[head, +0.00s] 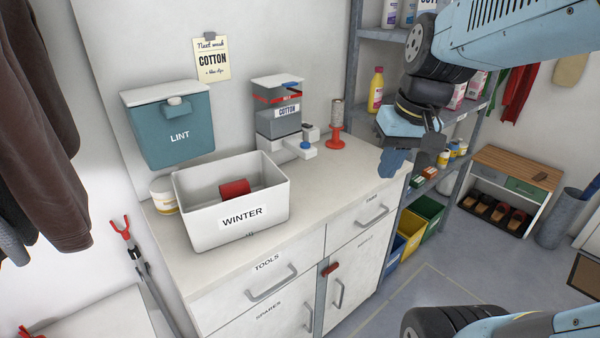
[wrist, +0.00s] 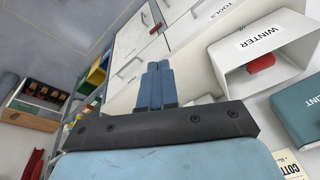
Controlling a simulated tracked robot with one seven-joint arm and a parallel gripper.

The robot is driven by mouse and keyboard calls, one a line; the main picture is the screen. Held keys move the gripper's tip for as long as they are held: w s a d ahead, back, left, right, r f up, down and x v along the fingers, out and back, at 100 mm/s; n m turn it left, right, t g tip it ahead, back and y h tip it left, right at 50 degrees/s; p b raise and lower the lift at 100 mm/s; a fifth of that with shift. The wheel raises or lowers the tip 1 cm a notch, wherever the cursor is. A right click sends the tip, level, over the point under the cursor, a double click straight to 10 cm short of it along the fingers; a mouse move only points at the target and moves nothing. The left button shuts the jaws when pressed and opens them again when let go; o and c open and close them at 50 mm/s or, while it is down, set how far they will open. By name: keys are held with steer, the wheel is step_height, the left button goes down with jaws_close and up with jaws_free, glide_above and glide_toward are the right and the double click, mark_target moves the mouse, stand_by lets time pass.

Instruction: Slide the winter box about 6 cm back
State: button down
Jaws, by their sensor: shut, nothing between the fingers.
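The winter box is a white open bin (head: 205,230) labelled WINTER. It stands upright on the counter's left part, near the front edge, with a red item (head: 234,188) inside. It also shows at the right of the wrist view (wrist: 237,82), where the picture is turned. My gripper (head: 391,162) is over the right end of the counter, well to the right of the box and apart from it. In the wrist view its blue fingers (wrist: 156,84) are together with nothing between them.
A teal LINT bin (head: 170,138) hangs on the wall behind the box. A white tub (head: 163,195) stands at the box's back left. A COTTON dispenser (head: 279,122) and a red-based spool holder (head: 335,130) stand behind and right. The counter's right front (head: 345,178) is clear.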

steer(key=w+a+f+n+g+y, duration=0.1)
steer(key=w+f+g+y, duration=0.2)
steer(key=w+f+y, duration=0.65)
steer(key=w+a+f+g+y, duration=0.1)
steer(key=w+f+g+y, duration=0.1)
steer(key=w+f+y, duration=0.75)
steer(key=s+a+r+h, duration=0.2)
steer(key=a+r, duration=0.1)
steer(key=a, duration=0.9)
steer(key=shift+s+r+h, duration=0.15)
steer(key=shift+h, duration=0.15)
steer(key=shift+s, duration=0.1)
